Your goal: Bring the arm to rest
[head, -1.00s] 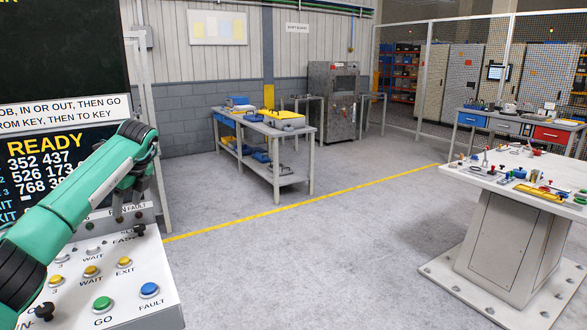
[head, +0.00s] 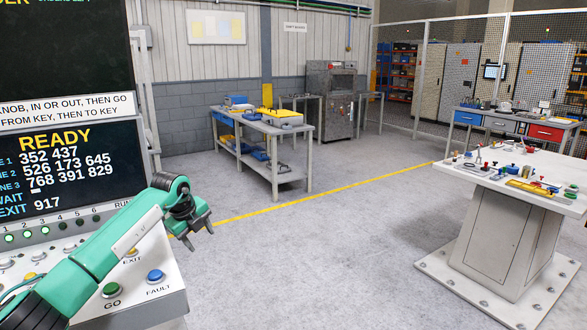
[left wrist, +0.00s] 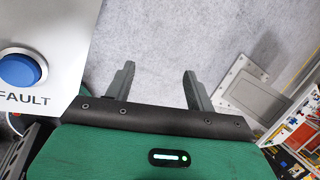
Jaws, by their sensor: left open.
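My left arm, green with black joints, reaches in from the lower left in the head view, across the front of the white control panel (head: 165,300). My left gripper (head: 199,236) hangs past the panel's right edge over the floor, pointing down. In the left wrist view its two grey fingers (left wrist: 157,85) stand apart with only grey floor between them. It holds nothing. My right gripper is not in view.
The panel carries a green GO button (head: 112,290) and a blue FAULT button (head: 156,276), close to my left arm. Behind it stands a READY screen (head: 60,170). A white table (head: 500,180) with small parts is at right. Open floor (head: 320,260) lies between.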

